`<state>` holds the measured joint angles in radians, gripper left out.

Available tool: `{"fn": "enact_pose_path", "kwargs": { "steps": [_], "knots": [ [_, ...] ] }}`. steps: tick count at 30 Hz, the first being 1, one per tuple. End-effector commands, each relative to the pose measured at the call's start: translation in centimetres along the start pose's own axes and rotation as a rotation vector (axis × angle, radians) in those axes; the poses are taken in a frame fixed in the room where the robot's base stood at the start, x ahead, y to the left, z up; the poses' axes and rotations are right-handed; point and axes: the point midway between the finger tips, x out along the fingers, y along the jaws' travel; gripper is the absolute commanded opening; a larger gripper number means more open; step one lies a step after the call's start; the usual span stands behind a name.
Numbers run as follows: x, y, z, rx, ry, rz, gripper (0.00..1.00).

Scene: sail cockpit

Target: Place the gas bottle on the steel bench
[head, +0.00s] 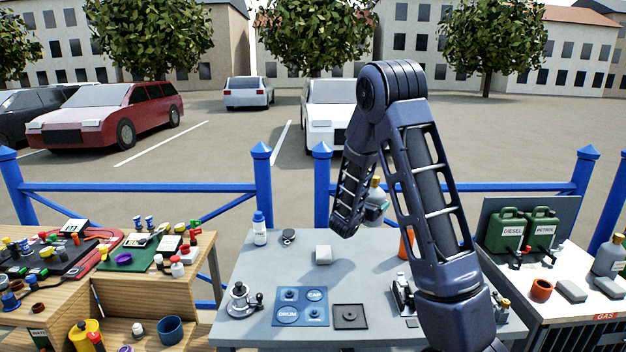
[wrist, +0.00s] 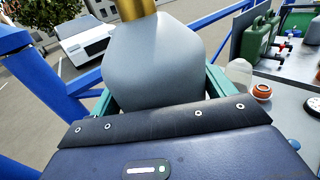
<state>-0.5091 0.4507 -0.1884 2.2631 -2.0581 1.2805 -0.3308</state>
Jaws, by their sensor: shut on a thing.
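The gas bottle (wrist: 155,62), grey with a brass top, fills the upper middle of the wrist view. My gripper (wrist: 160,88) is shut on it, with teal fingers on either side.
Bare bench lies around the block. Blue railing (head: 180,187) runs behind. A similar grey bottle (head: 608,258) stands at right.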

Motion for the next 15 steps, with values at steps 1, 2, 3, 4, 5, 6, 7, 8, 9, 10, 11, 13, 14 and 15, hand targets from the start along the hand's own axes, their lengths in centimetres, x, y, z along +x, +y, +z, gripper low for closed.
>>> {"fn": "enact_pose_path", "kwargs": {
  "steps": [1,2,3,4,5,6,7,8,9,10,11,13,14,15],
  "knots": [
    [1.1,-0.1,-0.7,-0.003,0.0,0.027,0.24],
    [1.6,0.1,-1.2,-0.004,0.0,0.049,0.24],
    [2.2,0.2,-1.8,-0.003,0.001,0.077,0.24],
    [2.7,0.2,-2.2,-0.003,0.001,0.097,0.24],
    [3.2,0.3,-2.7,-0.004,0.001,0.118,0.24],
    [3.8,0.3,-3.4,-0.003,0.001,0.144,0.24],
    [4.2,0.3,-3.8,-0.003,0.001,0.164,0.24],
    [4.7,0.4,-4.4,-0.004,0.001,0.184,0.24],
    [5.2,0.4,-5.0,-0.003,0.001,0.208,0.24],
    [5.5,0.4,-5.5,-0.003,0.002,0.226,0.24],
    [5.9,0.4,-6.0,-0.004,0.002,0.244,0.24],
    [6.5,0.3,-7.1,-0.003,0.003,0.281,0.24],
    [6.8,0.3,-7.5,-0.002,0.003,0.296,0.24],
    [7.1,0.3,-8.0,-0.002,0.002,0.313,0.24]
  ]
}}
